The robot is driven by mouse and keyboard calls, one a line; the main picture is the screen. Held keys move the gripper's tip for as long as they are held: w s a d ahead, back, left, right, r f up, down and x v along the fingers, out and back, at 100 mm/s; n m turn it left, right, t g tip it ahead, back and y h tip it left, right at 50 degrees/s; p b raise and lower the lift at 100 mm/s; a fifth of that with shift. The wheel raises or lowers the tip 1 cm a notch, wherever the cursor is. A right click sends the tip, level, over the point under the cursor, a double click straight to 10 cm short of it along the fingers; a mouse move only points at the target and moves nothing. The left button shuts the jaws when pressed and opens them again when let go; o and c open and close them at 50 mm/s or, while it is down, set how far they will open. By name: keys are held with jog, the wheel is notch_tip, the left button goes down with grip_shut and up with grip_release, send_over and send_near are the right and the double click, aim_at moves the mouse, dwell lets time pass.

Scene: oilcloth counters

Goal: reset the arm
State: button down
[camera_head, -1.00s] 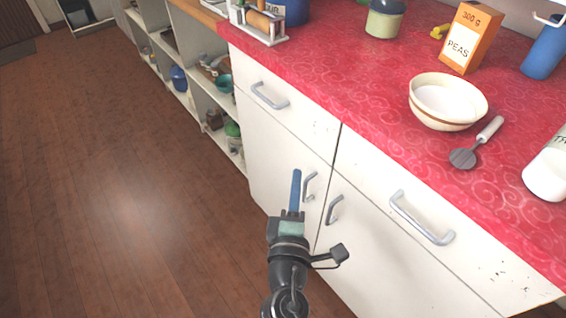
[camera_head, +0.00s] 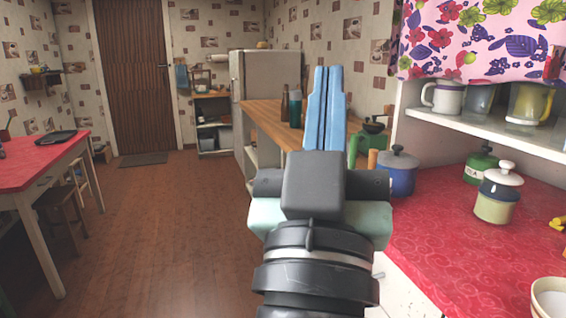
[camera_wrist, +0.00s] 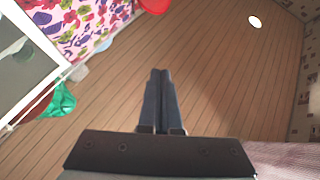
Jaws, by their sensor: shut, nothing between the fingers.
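My gripper (camera_head: 326,80) is raised in the middle of the head view, its blue fingers pointing up and away from me. The fingers are together with nothing between them. In the wrist view my gripper (camera_wrist: 160,85) also shows shut and empty, with brown wooden planks behind it. My gripper and wrist hide part of the counter and its front in the head view.
A red counter (camera_head: 450,235) is at right, with a blue pot (camera_head: 398,174), a cream lidded jar (camera_head: 496,200) and a white bowl (camera_head: 550,300). A shelf (camera_head: 490,130) with mugs hangs above. A red table (camera_head: 30,162) stands left. The floor (camera_head: 170,230) between is clear.

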jog(key=s+a+r+t+y, duration=0.2)
jog(key=s+a+r+y, duration=0.1)
jog(key=s+r, duration=0.25)
notch_tip(320, 180, up, 21)
jog(key=y+p, duration=0.1)
jog(key=p, duration=1.9)
jog(key=shift+a+r+n+p, duration=0.15)
jog(key=shift+a+n+p, duration=0.15)
jog(key=shift+a+p, duration=0.1)
jog(key=shift+w, duration=0.1)
